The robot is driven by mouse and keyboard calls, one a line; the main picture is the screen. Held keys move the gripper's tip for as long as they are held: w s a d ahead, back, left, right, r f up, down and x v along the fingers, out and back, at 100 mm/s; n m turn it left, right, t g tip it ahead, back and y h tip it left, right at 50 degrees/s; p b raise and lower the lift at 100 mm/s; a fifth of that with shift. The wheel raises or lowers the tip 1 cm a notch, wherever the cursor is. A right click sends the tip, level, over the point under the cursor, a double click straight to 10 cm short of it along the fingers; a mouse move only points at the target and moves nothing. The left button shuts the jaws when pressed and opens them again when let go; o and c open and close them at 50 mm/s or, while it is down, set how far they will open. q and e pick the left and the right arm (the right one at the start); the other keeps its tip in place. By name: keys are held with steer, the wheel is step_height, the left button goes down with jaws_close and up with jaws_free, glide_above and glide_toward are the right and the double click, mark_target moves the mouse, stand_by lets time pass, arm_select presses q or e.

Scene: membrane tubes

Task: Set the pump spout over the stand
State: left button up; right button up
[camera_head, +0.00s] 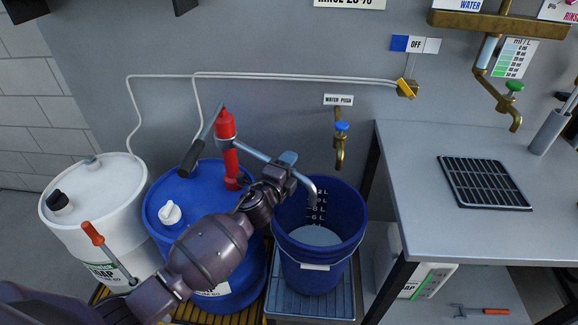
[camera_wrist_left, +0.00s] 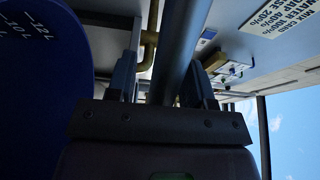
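The red hand pump (camera_head: 228,150) stands upright on the blue drum (camera_head: 165,235). Its grey spout (camera_head: 252,152) runs to the right and bends down, with its tip over the blue bucket (camera_head: 290,250). The bucket stands on the blue slatted stand (camera_head: 342,303). My left gripper (camera_head: 288,167) is at the spout's outer part. In the left wrist view, the spout (camera_wrist_left: 180,45) passes between my fingers (camera_wrist_left: 160,85), with a visible gap beside the left finger, so the gripper looks open around it. Whether the other finger touches is unclear. My right gripper is out of view.
A white drum (camera_head: 95,205) stands left of the blue drum. A brass tap (camera_head: 340,150) with a blue handle sticks out of the wall behind the bucket. A grey table (camera_head: 420,215) with a black rack (camera_head: 485,182) bounds the right side.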

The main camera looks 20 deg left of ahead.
arm_select(q)
steer(key=shift+s, duration=0.15)
steer(key=s+a, duration=0.1)
steer(key=s, duration=0.9)
steer(key=shift+s+a+p, duration=0.2)
steer(key=shift+a+p, duration=0.15)
stand_by(0.3)
steer(key=s+a+f+n+g+y, duration=0.1)
steer(key=s+f+n+g, duration=0.1)
steer(key=s+f+n, duration=0.3)
steer(key=s+a+f+n+g+y, duration=0.1)
steer(key=s+f+n, duration=0.4)
steer(key=s, duration=0.6)
steer(key=s+a+f+n+g+y, duration=0.1)
steer(key=s+a+f+n+g, duration=0.2)
steer(key=s+f+n, duration=0.2)
steer(key=s+n, duration=0.3)
steer(key=s, duration=0.1)
steer(key=shift+a+f+n+g, duration=0.2)
steer(key=shift+a+n+g, duration=0.1)
steer(key=shift+n, duration=0.1)
